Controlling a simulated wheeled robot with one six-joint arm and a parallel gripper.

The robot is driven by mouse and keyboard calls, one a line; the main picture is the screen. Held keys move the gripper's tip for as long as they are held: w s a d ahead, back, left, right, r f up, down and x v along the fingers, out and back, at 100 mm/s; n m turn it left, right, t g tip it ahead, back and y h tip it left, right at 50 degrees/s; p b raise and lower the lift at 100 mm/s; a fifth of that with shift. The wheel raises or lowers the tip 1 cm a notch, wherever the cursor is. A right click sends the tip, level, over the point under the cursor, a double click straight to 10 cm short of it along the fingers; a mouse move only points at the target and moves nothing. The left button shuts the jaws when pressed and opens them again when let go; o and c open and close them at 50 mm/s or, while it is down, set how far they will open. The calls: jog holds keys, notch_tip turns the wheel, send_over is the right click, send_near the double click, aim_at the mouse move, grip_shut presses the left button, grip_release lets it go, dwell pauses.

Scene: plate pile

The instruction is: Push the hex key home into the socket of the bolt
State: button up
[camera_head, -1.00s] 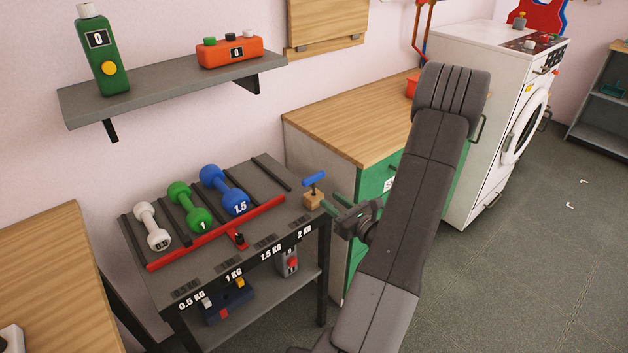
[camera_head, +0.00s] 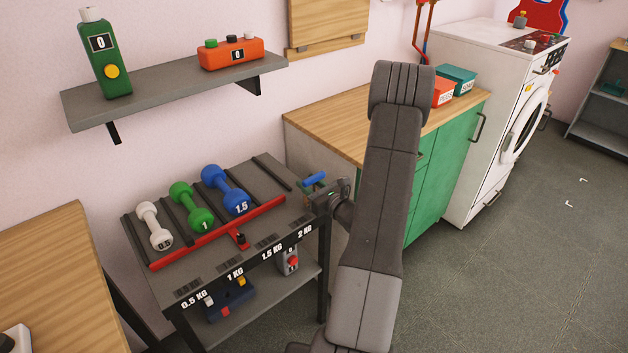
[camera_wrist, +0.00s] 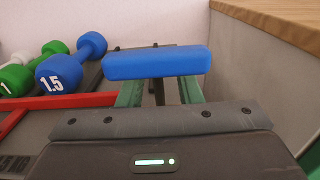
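The hex key (camera_head: 314,180) has a blue T-shaped handle and stands at the right end of the dumbbell rack. In the wrist view its handle (camera_wrist: 157,63) lies crosswise just ahead of my gripper, with a dark upright shaft below it. My gripper (camera_wrist: 160,92) is open; its green fingers reach forward under the handle, one on each side of the shaft, with gaps visible. The bolt's socket and the shaft's lower end are hidden.
The grey rack (camera_head: 262,215) carries white, green and blue dumbbells (camera_head: 225,190) left of the key, behind a red rail (camera_head: 222,232). A green cabinet (camera_head: 440,165) with a wooden top stands close on the right. A shelf (camera_head: 175,92) hangs above.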

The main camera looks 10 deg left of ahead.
grip_shut()
jog(key=shift+r, duration=0.1)
notch_tip(320, 180, up, 10)
dwell(0.9)
